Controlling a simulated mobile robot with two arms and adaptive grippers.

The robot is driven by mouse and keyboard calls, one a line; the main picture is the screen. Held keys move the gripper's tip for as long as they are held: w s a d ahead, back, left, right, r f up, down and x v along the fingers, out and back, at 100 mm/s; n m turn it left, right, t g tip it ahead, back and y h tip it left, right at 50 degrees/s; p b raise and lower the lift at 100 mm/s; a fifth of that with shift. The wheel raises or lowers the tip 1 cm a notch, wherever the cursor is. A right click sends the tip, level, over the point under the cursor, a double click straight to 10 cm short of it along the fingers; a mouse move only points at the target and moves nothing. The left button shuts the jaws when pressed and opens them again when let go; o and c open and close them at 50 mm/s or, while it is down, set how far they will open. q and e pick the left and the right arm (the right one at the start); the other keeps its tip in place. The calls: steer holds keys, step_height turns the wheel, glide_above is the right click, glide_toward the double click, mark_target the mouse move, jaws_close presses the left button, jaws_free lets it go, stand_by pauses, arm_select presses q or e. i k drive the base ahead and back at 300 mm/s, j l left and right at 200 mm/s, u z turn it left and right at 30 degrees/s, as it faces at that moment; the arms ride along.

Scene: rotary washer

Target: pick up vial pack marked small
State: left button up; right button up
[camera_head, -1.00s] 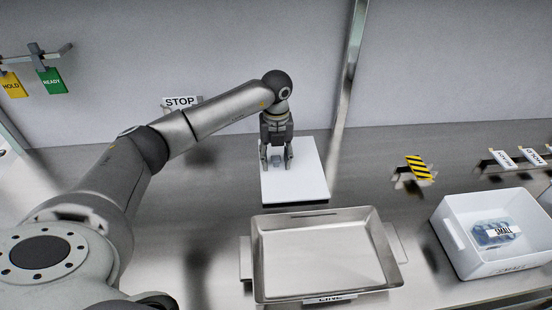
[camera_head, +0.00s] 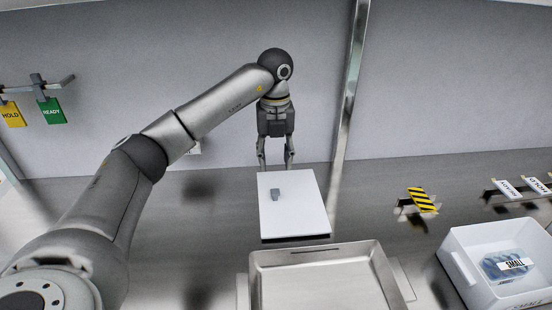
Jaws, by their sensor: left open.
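The vial pack marked SMALL (camera_head: 507,265) is a bluish clear pack with a white label. It lies inside a white bin (camera_head: 458,262) at the right. My left gripper (camera_head: 275,163) is open and empty, fingers pointing down, above the back edge of a white board. It is well to the left of the pack. My right gripper is not in view.
A yellow-black striped tag (camera_head: 422,200) and white tags (camera_head: 508,188) are at the right. Green and yellow tags hang at the left.

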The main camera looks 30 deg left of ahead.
mark_target(506, 267)
steer(key=k+l, duration=1.1)
steer(key=k, duration=0.2)
